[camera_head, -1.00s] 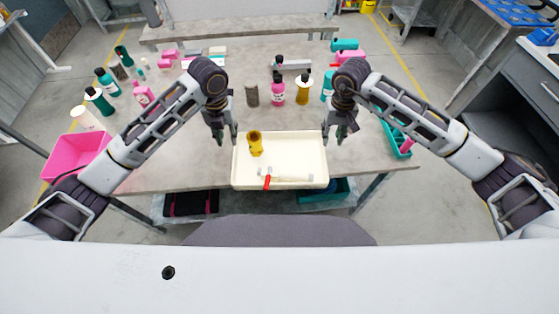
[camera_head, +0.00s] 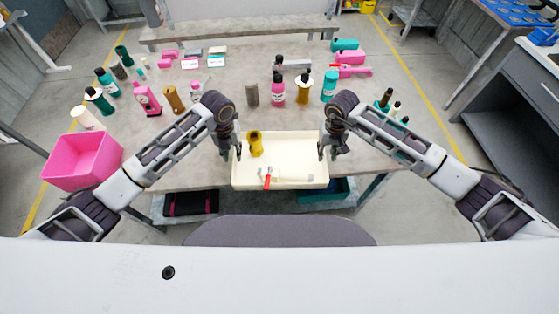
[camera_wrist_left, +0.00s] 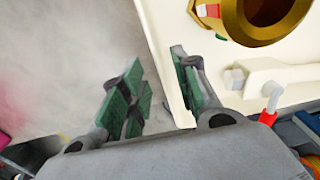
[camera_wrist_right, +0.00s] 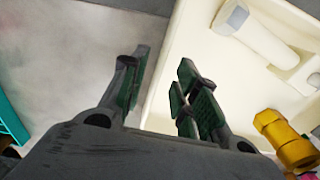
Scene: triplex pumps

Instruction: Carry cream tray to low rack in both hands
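The cream tray (camera_head: 295,148) lies on the near edge of the grey table. It holds a yellow brass-coloured fitting (camera_head: 255,145) and a white pipe-like part with a red piece (camera_head: 267,179). My left gripper (camera_head: 233,154) is open at the tray's left side. In the left wrist view its fingers (camera_wrist_left: 160,92) are apart, with the tray wall (camera_wrist_left: 160,55) between them. My right gripper (camera_head: 328,153) is open at the right side. In the right wrist view its fingers (camera_wrist_right: 163,90) stand on either side of the tray wall (camera_wrist_right: 160,75). I cannot tell whether any finger touches it.
Several bottles stand behind the tray, including a pink one (camera_head: 277,93). A pink bin (camera_head: 82,160) is at the left. A low grey bench (camera_head: 240,30) runs across the back; I cannot tell whether it is the low rack. A teal container (camera_head: 325,190) sits under the table.

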